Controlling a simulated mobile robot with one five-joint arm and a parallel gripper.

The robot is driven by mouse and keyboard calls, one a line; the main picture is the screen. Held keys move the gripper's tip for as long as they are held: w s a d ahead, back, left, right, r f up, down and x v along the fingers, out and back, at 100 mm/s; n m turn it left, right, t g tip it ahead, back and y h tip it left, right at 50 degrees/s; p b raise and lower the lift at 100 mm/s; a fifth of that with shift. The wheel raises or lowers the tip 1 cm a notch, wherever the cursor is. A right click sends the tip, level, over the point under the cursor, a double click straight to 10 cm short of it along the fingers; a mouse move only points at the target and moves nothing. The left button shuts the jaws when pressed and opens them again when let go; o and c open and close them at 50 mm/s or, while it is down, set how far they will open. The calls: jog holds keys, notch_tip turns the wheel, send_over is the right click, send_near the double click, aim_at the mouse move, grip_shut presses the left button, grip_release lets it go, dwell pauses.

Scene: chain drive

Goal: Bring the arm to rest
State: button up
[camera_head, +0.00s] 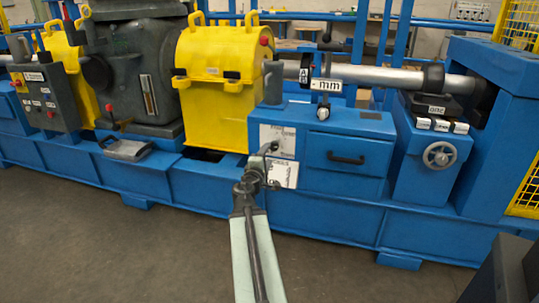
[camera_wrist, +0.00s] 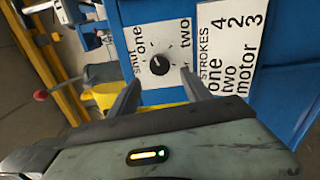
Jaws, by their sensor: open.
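My arm reaches forward from the bottom centre of the head view, and my gripper (camera_head: 269,149) is at its far end, in front of the blue cabinet (camera_head: 345,153). In the wrist view my gripper (camera_wrist: 161,77) is open, with one finger on each side and nothing held. A black round knob (camera_wrist: 159,64) on a white plate (camera_wrist: 172,27) shows between and just beyond the fingertips. The plate is marked "shut", "one" and "two". I cannot tell whether the fingertips touch the plate. In the head view the knob is too small to make out clearly.
A second white plate (camera_wrist: 232,65) lists strokes beside the knob plate. A yellow guard (camera_head: 212,105) stands left of the cabinet, and a drawer handle (camera_head: 346,159) and handwheel (camera_head: 440,155) are right. The grey floor (camera_head: 130,255) in front is clear.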

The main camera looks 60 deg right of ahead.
jog(key=shift+s, duration=0.1)
jog(key=w+a+r+n+t+y+p, duration=0.1)
jog(key=w+a+r+t+y+p, duration=0.2)
jog(key=w+a, duration=0.75)
jog(key=w+a+r+n+t+y+p, duration=0.1)
jog(key=w+a+r+t+p, duration=0.15)
jog(key=w+a+p, duration=0.6)
jog(key=w+a+f+m+g+y+p, duration=0.15)
jog(key=a+f+y, duration=0.3)
jog(key=a, duration=0.95)
jog(key=a+f+m+g+y, duration=0.3)
jog(key=a+f, duration=0.2)
jog(key=a, duration=0.9)
jog(key=s+a+f+m+g+y, duration=0.2)
jog(key=s+a+f+g+y, duration=0.35)
jog(key=s+a, duration=0.55)
jog(key=a+r+p, duration=0.3)
jog(key=r+p, duration=3.4)
jog(key=p, duration=0.1)
jog(key=shift+r+g+p, duration=0.15)
jog(key=shift+g+p, duration=0.2)
